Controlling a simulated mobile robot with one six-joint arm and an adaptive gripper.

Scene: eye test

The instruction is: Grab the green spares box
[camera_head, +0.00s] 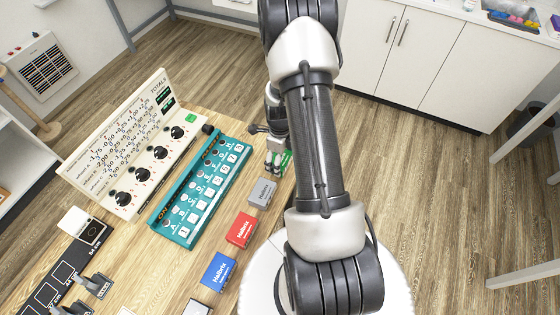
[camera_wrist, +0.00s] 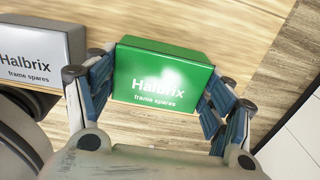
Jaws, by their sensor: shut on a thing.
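The green spares box (camera_wrist: 160,75) is labelled "Halbrix frame spares" and sits between the two fingers of my gripper (camera_wrist: 160,90) in the wrist view. The fingers press on its left and right sides, so my gripper is shut on it. In the head view the green box (camera_head: 285,160) shows only in part at the table's far right edge, with my gripper (camera_head: 276,158) over it and my arm beside it. I cannot tell whether the box touches the table or is lifted.
A grey box (camera_head: 262,193) stands close by, then a red box (camera_head: 241,230) and a blue box (camera_head: 218,270) in a row on the wooden table (camera_head: 150,265). A teal tray (camera_head: 186,232) and a white totals panel (camera_head: 110,170) with knobs stand to the left.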

